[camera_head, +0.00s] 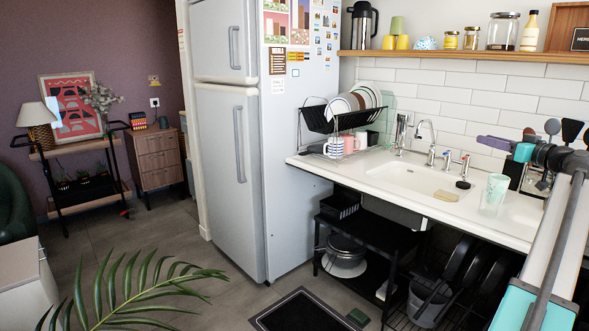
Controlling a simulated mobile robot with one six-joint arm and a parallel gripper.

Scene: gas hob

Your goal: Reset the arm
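My arm rises along the right edge, with a pale link and teal parts. Its dark wrist part reaches left over the counter. My gripper (490,142) appears to be the lavender piece at the end, in front of the tiled wall and above the right part of the sink counter. The fingers are small and seen from the side, so I cannot tell whether they are open or shut. I see nothing clearly held in it.
A utensil holder (517,172) with dark utensils stands close by the wrist. The sink (425,178), taps (428,140) and dish rack (320,118) lie left. A shelf (450,54) with jars runs above.

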